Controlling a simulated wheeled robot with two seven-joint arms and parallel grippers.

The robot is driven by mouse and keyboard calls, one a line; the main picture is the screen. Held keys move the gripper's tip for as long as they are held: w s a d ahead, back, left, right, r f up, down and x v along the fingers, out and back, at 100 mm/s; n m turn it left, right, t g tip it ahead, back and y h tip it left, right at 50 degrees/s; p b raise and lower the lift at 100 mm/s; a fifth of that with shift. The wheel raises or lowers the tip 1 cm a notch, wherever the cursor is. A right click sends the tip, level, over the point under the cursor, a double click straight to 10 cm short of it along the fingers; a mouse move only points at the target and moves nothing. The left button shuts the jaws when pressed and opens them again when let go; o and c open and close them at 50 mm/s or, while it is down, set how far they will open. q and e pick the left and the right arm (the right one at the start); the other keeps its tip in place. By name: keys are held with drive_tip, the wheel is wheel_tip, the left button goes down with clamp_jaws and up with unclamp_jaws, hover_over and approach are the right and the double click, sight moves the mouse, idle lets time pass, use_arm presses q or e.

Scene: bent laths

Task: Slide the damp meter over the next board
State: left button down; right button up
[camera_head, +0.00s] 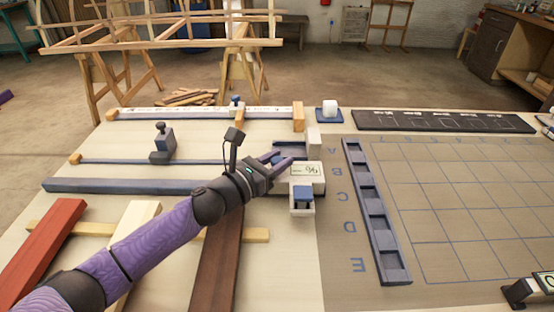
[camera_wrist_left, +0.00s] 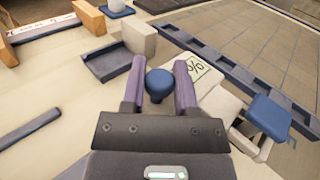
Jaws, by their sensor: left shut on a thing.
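The damp meter (camera_head: 305,172) is a pale box with a small "%" display, beside the upper end of the brown board. In the left wrist view its display face (camera_wrist_left: 201,70) is right of the fingers. My left gripper (camera_head: 272,165) is shut on the meter's round blue knob (camera_wrist_left: 159,84), with a finger on each side. What lies under the meter is hidden. A brown board (camera_head: 218,268), a pale board (camera_head: 134,225) and a red board (camera_head: 45,240) lie side by side on the left, across a wooden bearer (camera_head: 252,235). My right gripper is not in view.
A blue-grey bar (camera_head: 120,186) lies beyond the boards. A segmented dark tray (camera_head: 372,205) stands right of the meter, beside a lettered grid mat (camera_head: 440,190). A dark holder (camera_wrist_left: 108,62) and pale block (camera_wrist_left: 139,37) are close by the gripper. A blue-topped piece (camera_wrist_left: 268,117) is right.

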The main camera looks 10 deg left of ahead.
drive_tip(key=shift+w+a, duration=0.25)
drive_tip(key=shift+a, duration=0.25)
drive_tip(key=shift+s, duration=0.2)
